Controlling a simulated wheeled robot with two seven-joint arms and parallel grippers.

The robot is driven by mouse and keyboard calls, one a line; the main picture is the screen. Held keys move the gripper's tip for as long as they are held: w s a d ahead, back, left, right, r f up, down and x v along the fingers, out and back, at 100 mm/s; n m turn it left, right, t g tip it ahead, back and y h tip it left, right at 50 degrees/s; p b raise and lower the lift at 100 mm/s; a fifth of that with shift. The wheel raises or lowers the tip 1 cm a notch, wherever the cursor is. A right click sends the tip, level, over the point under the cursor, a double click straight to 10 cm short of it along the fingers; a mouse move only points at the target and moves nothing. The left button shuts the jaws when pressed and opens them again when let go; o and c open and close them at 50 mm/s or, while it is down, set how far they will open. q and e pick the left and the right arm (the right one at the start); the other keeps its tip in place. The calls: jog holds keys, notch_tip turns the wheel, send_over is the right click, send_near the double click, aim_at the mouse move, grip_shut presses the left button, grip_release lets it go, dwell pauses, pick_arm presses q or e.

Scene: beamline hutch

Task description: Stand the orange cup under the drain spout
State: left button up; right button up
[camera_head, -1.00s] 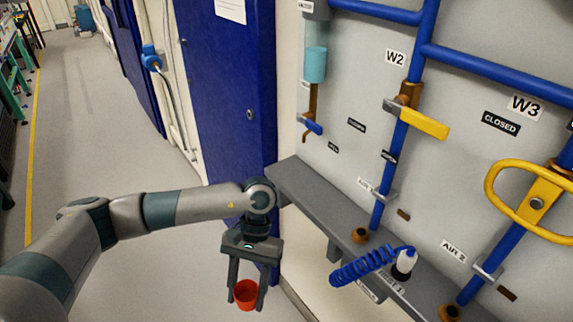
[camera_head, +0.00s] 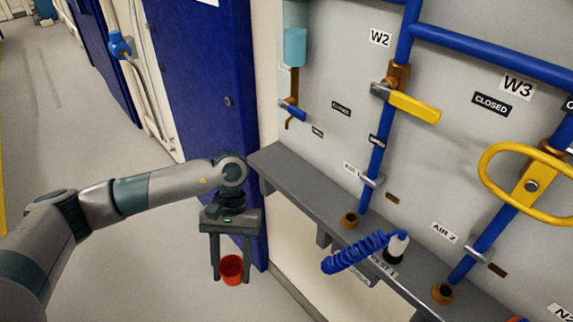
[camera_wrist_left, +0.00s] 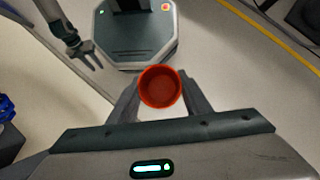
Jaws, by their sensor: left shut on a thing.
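The orange cup (camera_head: 231,270) is upright between the fingers of my left gripper (camera_head: 231,275), which is shut on it. In the left wrist view the cup (camera_wrist_left: 160,88) shows its open, empty-looking mouth.
A grey shelf (camera_head: 290,182) runs along the panel; its left end below the spout is bare. A blue cabinet (camera_head: 200,80) stands left of the panel.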

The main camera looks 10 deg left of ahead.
pick_arm(q)
jog(key=w+a+r+n+t+h+p, duration=0.1)
jog(key=w+r+n+t+h+p, duration=0.1)
jog(key=r+n, duration=0.6)
notch_tip(320, 180, up, 2)
jog(key=w+h, duration=0.1)
jog(key=w, duration=0.1)
jog(key=shift+w+r+n+h, duration=0.25)
jog(key=shift+w+n+h, duration=0.15)
jog(key=w+a+r+n+t, duration=0.1)
jog(key=r+n, duration=0.2)
jog(key=r, duration=0.1)
jog(key=w+a+r+n+t+h+p, duration=0.1)
jog(key=r+n+t, duration=0.1)
jog(key=r+n, duration=0.1)
jog(key=w+a+r+n+t+p, duration=0.1)
jog(key=r+n, duration=0.2)
jog(key=r, duration=0.2)
jog(key=shift+w+a+r+t, duration=0.1)
jog(key=shift+w+a+t, duration=0.05)
jog(key=shift+w+t, duration=0.25)
pick_arm(e)
jog(key=shift+s+a+r+t, duration=0.2)
jog(key=shift+s+a, duration=0.05)
jog(key=shift+s, duration=0.4)
jog(key=shift+s+a+r+t, duration=0.2)
jog(key=shift+s+a, duration=0.05)
jog(key=shift+s, duration=0.35)
